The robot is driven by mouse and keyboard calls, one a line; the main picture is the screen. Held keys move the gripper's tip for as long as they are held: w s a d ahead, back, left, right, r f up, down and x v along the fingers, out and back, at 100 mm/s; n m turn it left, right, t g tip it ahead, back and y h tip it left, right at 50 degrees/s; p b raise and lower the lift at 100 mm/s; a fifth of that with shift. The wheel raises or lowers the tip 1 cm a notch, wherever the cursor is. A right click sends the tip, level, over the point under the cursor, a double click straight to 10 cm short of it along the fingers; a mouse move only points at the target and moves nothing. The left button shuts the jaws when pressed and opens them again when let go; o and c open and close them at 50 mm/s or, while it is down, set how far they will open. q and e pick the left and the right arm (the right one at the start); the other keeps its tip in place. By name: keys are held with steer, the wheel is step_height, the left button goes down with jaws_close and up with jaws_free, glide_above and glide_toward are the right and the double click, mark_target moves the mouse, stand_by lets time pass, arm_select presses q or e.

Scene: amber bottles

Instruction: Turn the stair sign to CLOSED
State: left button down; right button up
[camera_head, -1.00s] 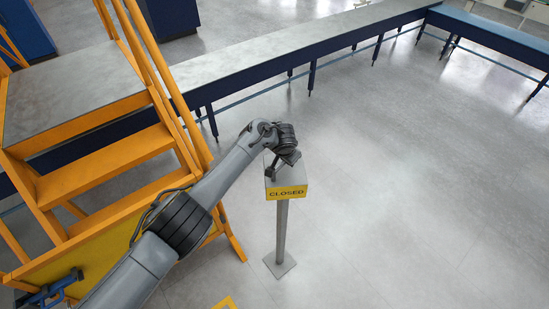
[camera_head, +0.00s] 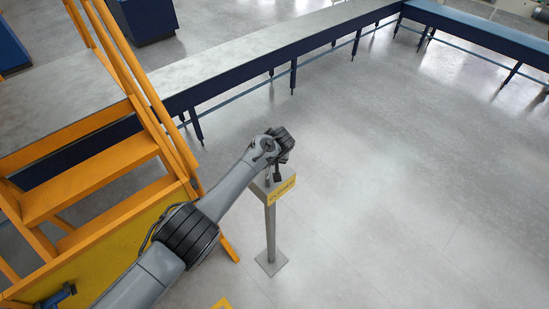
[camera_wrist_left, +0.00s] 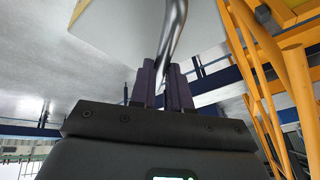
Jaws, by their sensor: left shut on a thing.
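The stair sign is a grey box head (camera_head: 259,187) on a thin post (camera_head: 270,232) with a square foot plate. Its yellow plate (camera_head: 283,190) faces the lower right in the head view, seen at a slant; its lettering is too small to read now. My left gripper (camera_head: 278,176) is over the top of the head and partly covers it. In the left wrist view, my left gripper's dark fingers (camera_wrist_left: 163,75) are shut on a curved metal handle (camera_wrist_left: 174,35). The pale sign head (camera_wrist_left: 110,25) is beside that handle. My right gripper is in neither view.
Yellow stairs (camera_head: 95,195) with a handrail stand left of the sign, close to my left arm. A long grey-topped bench (camera_head: 240,63) runs behind, meeting a blue bench (camera_head: 480,30). The floor (camera_head: 400,200) right of the sign is clear.

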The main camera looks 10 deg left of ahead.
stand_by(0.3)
arm_select(q)
steer(key=c, duration=1.1)
jaws_free()
steer(key=shift+r, duration=0.15)
steer(key=shift+s+d+r+p, duration=0.15)
steer(key=shift+d+r+p, duration=0.05)
steer(key=shift+r+p, duration=0.35)
steer(key=shift+p+v, duration=0.65)
steer(key=shift+v, duration=0.3)
steer(key=v, duration=0.7)
steer(key=shift+s+r+b, duration=0.2)
steer(key=shift+b, duration=0.1)
